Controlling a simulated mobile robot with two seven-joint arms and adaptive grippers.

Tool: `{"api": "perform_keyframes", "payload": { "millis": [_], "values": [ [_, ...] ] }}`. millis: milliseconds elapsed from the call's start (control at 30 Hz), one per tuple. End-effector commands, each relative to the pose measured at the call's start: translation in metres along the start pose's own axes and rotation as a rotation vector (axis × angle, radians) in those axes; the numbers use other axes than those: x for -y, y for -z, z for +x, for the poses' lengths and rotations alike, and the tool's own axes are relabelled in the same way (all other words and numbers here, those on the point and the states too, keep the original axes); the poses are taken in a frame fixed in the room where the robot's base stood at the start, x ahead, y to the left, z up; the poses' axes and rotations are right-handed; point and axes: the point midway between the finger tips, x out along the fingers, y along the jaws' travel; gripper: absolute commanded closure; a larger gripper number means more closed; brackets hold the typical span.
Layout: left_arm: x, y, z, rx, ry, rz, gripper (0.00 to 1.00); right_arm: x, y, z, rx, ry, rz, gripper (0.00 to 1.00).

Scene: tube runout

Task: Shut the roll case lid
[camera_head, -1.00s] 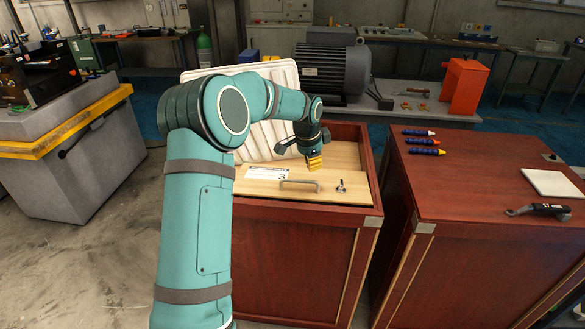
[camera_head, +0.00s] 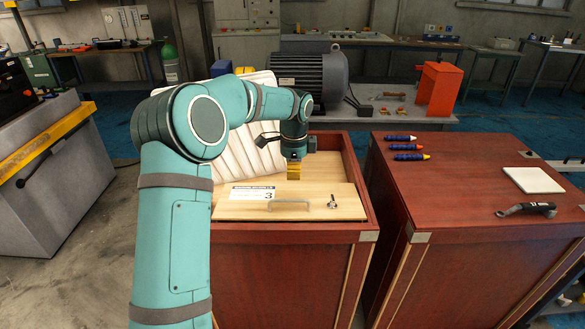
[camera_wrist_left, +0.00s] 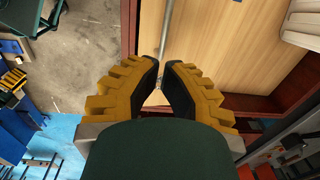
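The roll case (camera_head: 285,265) is a red-brown wooden box, open at the top. A white padded, ribbed panel (camera_head: 235,158) leans up at its back left and looks like the raised lid, partly hidden by my left arm. Inside lies a pale wood panel (camera_head: 235,209) with a label marked 3, a metal handle (camera_head: 288,205) and a small knob (camera_head: 333,203). My left gripper (camera_head: 294,172) points down over the pale wood behind the handle. The right gripper is out of view.
A second red-brown cabinet (camera_head: 465,205) stands close on the right, carrying several blue markers, a white square pad (camera_head: 533,180) and a black-handled tool (camera_head: 527,209). A grey motor (camera_head: 315,78) and an orange block (camera_head: 438,88) sit on a bench behind.

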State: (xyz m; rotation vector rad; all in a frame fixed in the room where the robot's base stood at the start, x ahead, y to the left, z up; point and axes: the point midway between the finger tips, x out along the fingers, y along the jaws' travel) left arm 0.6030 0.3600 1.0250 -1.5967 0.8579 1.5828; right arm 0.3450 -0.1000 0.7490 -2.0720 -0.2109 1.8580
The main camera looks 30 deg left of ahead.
Motion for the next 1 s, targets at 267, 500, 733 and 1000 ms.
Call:
{"api": "perform_keyframes", "payload": {
  "millis": [267,500,733,1000],
  "values": [
    [0.0,-0.001,0.058,0.0,-0.003,-0.002,1.0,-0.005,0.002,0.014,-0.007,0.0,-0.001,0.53],
    [0.0,-0.001,0.089,0.001,-0.001,-0.002,1.0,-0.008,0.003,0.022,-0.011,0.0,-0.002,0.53],
    [0.0,-0.001,0.097,-0.001,0.0,-0.002,1.0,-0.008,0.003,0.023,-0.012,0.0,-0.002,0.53],
    [0.0,-0.001,0.097,0.0,0.0,-0.002,1.0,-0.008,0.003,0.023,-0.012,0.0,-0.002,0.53]
  ]
}}
